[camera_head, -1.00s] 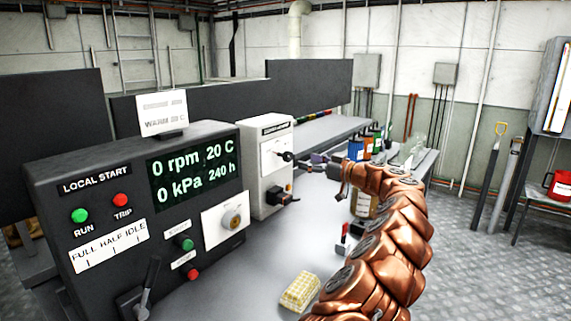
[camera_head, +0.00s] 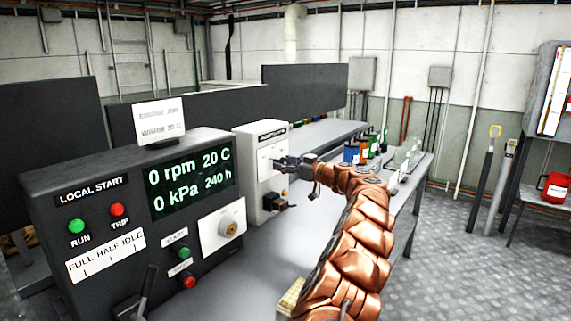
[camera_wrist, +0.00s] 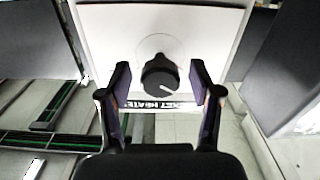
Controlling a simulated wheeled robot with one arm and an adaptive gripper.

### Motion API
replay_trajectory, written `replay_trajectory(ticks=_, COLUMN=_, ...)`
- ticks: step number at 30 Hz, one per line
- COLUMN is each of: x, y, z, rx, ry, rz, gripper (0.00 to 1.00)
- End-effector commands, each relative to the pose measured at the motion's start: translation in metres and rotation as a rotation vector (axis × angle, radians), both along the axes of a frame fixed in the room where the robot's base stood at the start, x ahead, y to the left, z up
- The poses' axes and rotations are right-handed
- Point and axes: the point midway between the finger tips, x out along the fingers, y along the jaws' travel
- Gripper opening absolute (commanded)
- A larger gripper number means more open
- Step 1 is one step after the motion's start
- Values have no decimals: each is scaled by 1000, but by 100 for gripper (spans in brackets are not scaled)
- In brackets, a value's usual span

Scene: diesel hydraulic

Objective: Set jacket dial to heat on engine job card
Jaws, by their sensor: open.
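The jacket heater box (camera_head: 262,150) is a pale grey box beside the black start panel. Its dial (camera_wrist: 160,76) is a round black knob with a white pointer line on a white plate, and in the wrist view the line points to the lower right. My gripper (camera_wrist: 165,88) is open, with one finger on each side of the dial and gaps visible on both sides. In the head view my gripper (camera_head: 284,164) is at the box front and hides most of the dial. The job card (camera_head: 158,120) stands on top of the panel, its lower line reading "WARM 20 C".
The black panel (camera_head: 130,200) shows 0 rpm, 20 C, 0 kPa and 240 h. A black lever (camera_head: 148,290) and a second dark knob (camera_head: 277,203) on the box stick out nearby. Several bottles (camera_head: 365,148) stand behind my arm on the bench.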

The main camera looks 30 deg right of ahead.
Motion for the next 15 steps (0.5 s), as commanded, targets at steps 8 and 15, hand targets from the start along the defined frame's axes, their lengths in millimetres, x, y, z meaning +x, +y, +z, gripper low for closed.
replay_trajectory(ticks=8, x=0, y=0, z=0, rx=0, ry=0, rz=0, gripper=51)
replay_trajectory(ticks=15, x=0, y=0, z=0, rx=-1, ry=-1, rz=0, gripper=26)
